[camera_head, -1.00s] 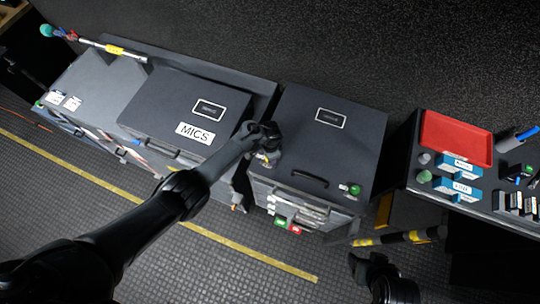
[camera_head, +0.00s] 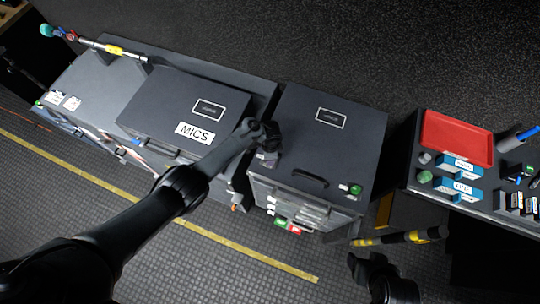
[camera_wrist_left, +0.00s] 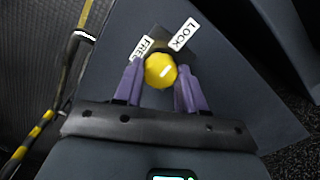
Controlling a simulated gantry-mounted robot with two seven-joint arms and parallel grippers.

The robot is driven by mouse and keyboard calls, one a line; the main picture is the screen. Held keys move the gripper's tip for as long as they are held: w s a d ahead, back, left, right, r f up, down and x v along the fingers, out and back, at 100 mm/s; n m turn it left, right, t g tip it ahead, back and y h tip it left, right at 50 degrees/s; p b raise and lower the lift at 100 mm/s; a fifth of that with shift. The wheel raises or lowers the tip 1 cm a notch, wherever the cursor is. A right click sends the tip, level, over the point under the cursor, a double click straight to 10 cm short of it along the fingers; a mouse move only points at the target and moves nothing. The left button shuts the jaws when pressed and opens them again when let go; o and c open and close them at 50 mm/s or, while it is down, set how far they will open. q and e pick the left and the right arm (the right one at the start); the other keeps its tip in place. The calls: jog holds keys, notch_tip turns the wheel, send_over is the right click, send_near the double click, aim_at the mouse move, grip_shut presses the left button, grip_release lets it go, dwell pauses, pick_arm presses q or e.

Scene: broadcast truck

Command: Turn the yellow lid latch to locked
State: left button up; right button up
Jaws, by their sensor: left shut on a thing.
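The yellow lid latch (camera_wrist_left: 160,69) shows in the left wrist view as a faceted knob between the purple fingers of my left gripper (camera_wrist_left: 159,84). That gripper is shut on it. Behind the knob is a dark plate with a white FREE label (camera_wrist_left: 142,47) and a white LOCK label (camera_wrist_left: 184,34). The knob hides any pointer, so I cannot tell its setting. In the head view my left gripper (camera_head: 267,153) is at the front left corner of the right-hand case lid (camera_head: 331,148), hiding the latch. My right gripper (camera_head: 359,267) is low at the right, its jaws unclear.
The MICS case (camera_head: 183,108) stands just left of the latch's case. A green knob (camera_head: 355,189) sits at that case's front right. A side table with a red tray (camera_head: 457,138) and blue boxes stands at the right. A yellow-and-black striped bar (camera_head: 400,237) is near my right gripper.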

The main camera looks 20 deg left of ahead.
pick_arm(q)
jog(key=o, duration=1.1)
jog(key=shift+r, duration=0.1)
jog(key=shift+r, duration=0.3)
notch_tip(320, 180, up, 10)
jog(key=p, duration=0.4)
